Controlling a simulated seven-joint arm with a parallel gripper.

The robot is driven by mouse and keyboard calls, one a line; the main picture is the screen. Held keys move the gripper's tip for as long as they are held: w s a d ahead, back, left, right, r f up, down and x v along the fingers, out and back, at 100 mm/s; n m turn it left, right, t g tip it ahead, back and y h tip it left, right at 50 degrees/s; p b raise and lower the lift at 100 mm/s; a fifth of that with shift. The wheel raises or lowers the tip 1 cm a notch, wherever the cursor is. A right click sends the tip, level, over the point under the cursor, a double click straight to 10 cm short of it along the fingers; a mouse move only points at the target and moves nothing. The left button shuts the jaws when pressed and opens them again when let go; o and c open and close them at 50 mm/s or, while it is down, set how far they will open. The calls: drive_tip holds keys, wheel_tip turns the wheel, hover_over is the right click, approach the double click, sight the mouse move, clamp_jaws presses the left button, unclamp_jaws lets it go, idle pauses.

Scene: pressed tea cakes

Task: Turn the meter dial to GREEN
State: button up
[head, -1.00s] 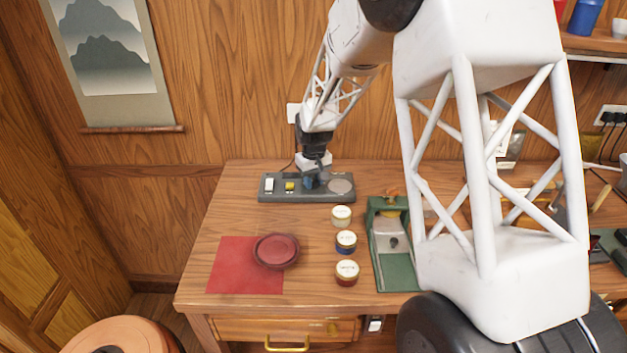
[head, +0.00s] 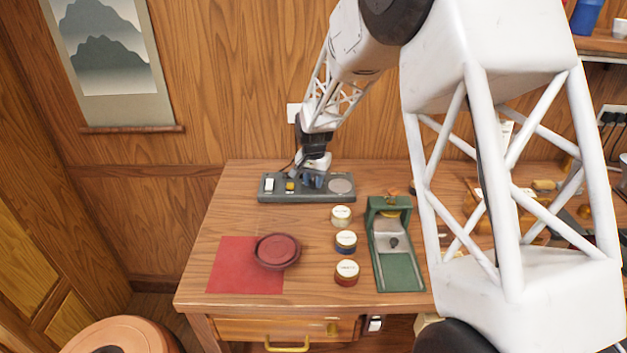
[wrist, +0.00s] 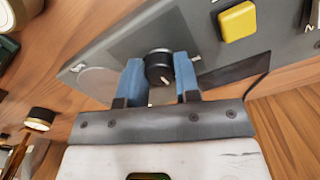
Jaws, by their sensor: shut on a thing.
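The meter (head: 330,197) is a grey panel at the back of the table, with a white switch (head: 269,185), a yellow button (head: 290,187) and a pale round disc (head: 341,186) on it. Its black dial (wrist: 159,67) has a white pointer mark and shows in the wrist view. My gripper (wrist: 160,75) is shut on the dial, with a blue finger on each side of it. In the head view my gripper (head: 313,180) hides the dial. The colour labels around the dial cannot be read.
Several small lidded jars (head: 346,240) stand in front of the meter. A green press-like stand (head: 400,270) is to their right. A dark red round cake or dish (head: 277,251) lies partly on a red cloth (head: 232,270) at the left.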

sight(314, 181)
drive_tip(key=shift+m, duration=0.5)
drive_tip(key=o, duration=0.9)
drive_tip(key=shift+r, duration=0.2)
drive_tip(key=shift+r, duration=3.75)
drive_tip(key=shift+s+r, duration=0.1)
